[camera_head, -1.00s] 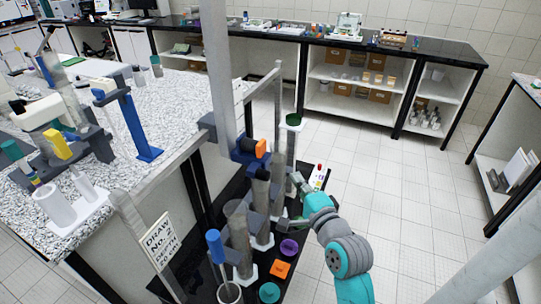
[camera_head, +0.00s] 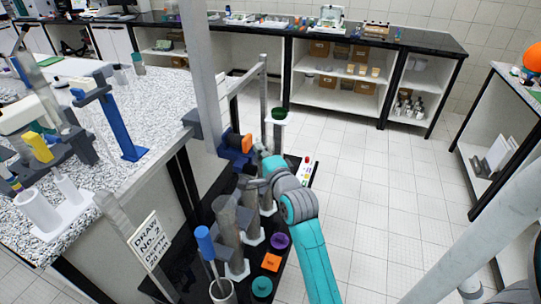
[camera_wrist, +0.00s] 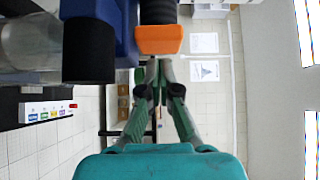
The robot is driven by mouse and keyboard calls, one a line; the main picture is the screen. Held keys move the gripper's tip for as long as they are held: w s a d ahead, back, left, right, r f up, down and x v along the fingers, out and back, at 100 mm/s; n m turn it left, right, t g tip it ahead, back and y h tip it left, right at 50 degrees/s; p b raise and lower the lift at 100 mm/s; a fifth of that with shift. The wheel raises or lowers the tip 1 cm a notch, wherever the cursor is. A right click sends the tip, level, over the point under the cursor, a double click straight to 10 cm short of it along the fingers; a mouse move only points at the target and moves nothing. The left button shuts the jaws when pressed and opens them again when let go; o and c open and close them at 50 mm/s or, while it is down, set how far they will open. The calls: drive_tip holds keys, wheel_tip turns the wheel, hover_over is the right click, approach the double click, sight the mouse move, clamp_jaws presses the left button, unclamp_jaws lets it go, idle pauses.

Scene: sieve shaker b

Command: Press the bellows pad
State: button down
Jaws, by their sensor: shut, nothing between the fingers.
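The bellows pad is an orange block (camera_head: 247,143) on the end of a short black bellows, on a blue housing (camera_head: 233,150) fixed to the grey upright. In the wrist view the orange pad (camera_wrist: 160,40) is large at the top, with the black bellows (camera_wrist: 158,11) behind it. My gripper (camera_wrist: 151,63) has its fingertips together and empty, at the pad's lower edge in that picture. I cannot tell whether they touch it. In the head view my gripper (camera_head: 258,149) is small and partly hidden, just right of the pad.
A black cylinder (camera_wrist: 88,50) and a clear tube (camera_wrist: 30,40) are close on the left in the wrist view. Below the housing, a dark shelf holds grey cylinders (camera_head: 229,220), an orange square (camera_head: 271,262) and round caps. The tiled floor (camera_head: 370,190) at right is clear.

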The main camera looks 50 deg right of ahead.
sight(248, 146)
drive_tip(key=shift+w+a, duration=0.2)
drive_tip(key=shift+w, duration=0.35)
drive_tip(key=shift+w+a+r, duration=0.1)
drive_tip(key=shift+w+a, duration=0.1)
drive_tip(key=shift+w, duration=0.3)
drive_tip(key=shift+w+a, duration=0.15)
drive_tip(key=shift+w, duration=0.3)
